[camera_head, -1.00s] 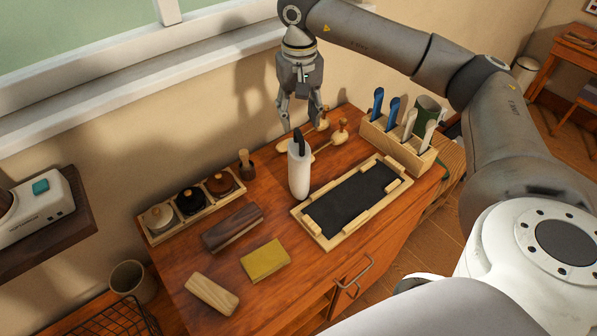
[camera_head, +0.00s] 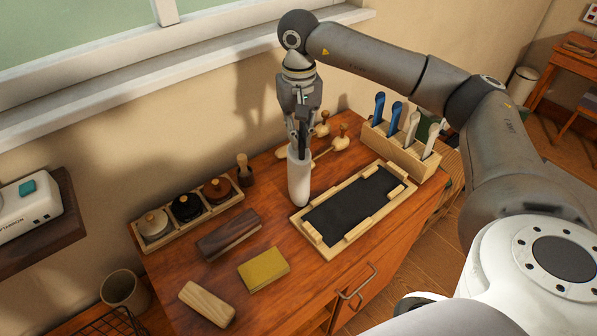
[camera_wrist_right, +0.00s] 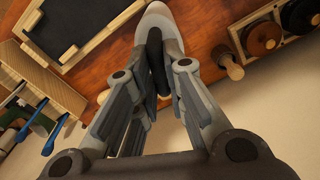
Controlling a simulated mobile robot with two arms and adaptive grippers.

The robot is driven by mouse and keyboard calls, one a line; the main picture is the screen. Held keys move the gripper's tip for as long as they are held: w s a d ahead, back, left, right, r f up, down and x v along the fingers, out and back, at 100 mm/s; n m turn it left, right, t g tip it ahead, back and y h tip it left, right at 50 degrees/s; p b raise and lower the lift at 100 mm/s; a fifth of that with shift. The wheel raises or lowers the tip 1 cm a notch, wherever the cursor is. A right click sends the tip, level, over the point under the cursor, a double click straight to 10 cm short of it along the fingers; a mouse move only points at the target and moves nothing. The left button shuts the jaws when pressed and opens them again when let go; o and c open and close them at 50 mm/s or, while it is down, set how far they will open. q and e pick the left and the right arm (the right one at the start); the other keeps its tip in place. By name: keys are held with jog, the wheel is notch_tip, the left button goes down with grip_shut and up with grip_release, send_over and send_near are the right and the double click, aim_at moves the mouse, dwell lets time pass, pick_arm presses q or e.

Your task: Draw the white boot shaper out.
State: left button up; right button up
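A tall white, boot-like body (camera_head: 299,180) stands upright on the wooden cabinet top, left of the black-matted tray. A black stem, apparently the boot shaper's handle (camera_wrist_right: 155,55), rises from its open top; how far it reaches inside is hidden. My right gripper (camera_head: 301,137) points down directly above the white body. In the right wrist view its fingers (camera_wrist_right: 168,75) have come together on both sides of the black stem and appear to hold it. The white body's toe shows beyond the stem at the top of the wrist view. My left gripper is out of view.
The black-matted tray (camera_head: 322,245) lies right of the boot. A wooden rack (camera_head: 402,154) holds blue and pale handles. Brushes (camera_head: 228,234), a yellow block (camera_head: 263,269) and a tin holder (camera_head: 155,245) lie left. Wooden-handled tools (camera_head: 320,151) lie close behind. The window wall stands behind.

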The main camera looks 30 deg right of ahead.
jog(key=shift+r, duration=0.15)
grip_shut()
jog(key=shift+r+p, duration=0.85)
jog(key=shift+r, duration=0.65)
